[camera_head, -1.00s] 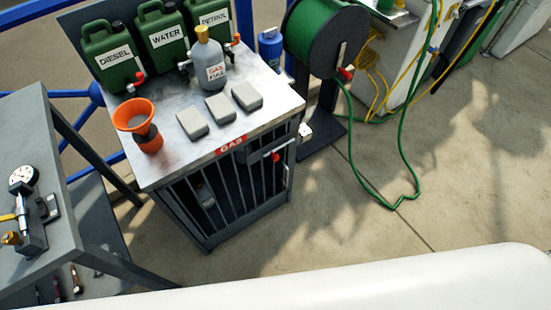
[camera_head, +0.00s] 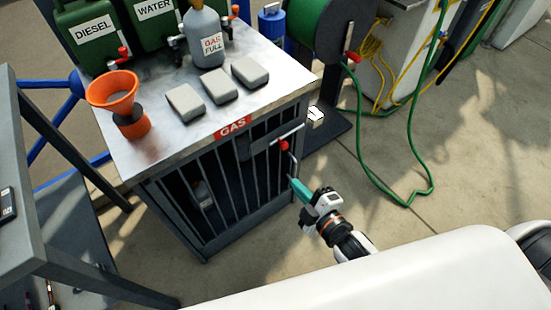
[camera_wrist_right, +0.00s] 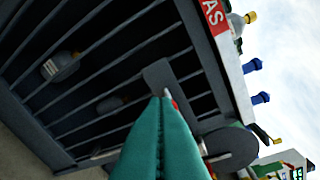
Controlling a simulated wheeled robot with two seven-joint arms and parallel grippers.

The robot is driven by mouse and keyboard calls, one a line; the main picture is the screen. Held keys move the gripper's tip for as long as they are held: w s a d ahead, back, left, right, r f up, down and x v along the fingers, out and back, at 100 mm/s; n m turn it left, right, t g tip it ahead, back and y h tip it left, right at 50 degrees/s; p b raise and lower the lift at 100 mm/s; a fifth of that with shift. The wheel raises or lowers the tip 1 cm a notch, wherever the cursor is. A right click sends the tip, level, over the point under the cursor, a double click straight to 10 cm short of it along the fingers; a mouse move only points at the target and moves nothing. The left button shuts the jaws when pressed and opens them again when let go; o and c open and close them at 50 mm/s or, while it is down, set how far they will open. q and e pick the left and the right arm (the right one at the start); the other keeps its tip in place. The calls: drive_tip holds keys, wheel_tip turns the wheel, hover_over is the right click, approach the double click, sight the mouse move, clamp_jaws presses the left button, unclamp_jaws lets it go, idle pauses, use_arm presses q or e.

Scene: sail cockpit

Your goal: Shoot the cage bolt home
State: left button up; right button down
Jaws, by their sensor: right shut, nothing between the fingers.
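The gas cage (camera_head: 222,190) stands under a metal counter, with dark upright bars and a red GAS label (camera_head: 233,127). The bolt (camera_head: 289,134) is a pale rod at the upper right of the cage front, with a red knob (camera_head: 283,146) beside a dark plate (camera_head: 256,146). My right gripper (camera_head: 293,183), with teal fingers, is shut and empty just below and right of the knob, seemingly apart from it. In the wrist view its fingertips (camera_wrist_right: 166,99) overlap the dark plate (camera_wrist_right: 162,78), mostly hiding a bit of red. My left gripper is out of view.
On the counter (camera_head: 160,165) stand an orange funnel (camera_head: 112,92), grey blocks (camera_head: 185,101), a gas bottle (camera_head: 206,40) and green cans (camera_head: 88,30). A green hose (camera_head: 372,160) lies on the floor to the right. A grey bench (camera_head: 30,230) is at left.

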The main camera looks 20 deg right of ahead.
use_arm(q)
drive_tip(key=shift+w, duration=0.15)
use_arm(e)
drive_tip(key=shift+a+r+n+y, duration=0.25)
drive_tip(key=shift+r+n+y, duration=0.05)
drive_tip(key=shift+r, duration=0.55)
drive_tip(key=shift+w, duration=0.15)
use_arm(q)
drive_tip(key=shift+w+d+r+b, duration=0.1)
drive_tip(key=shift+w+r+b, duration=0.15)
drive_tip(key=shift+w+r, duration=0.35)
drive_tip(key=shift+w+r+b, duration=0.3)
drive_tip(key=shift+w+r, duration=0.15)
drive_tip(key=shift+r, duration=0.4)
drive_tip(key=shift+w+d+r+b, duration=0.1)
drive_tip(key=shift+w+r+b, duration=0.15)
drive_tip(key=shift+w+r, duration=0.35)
use_arm(e)
drive_tip(key=w+f, duration=0.3)
drive_tip(key=w, duration=0.8)
drive_tip(key=shift+d, duration=0.15)
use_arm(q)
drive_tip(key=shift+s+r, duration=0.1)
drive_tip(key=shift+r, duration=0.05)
use_arm(e)
drive_tip(key=shift+d, duration=0.1)
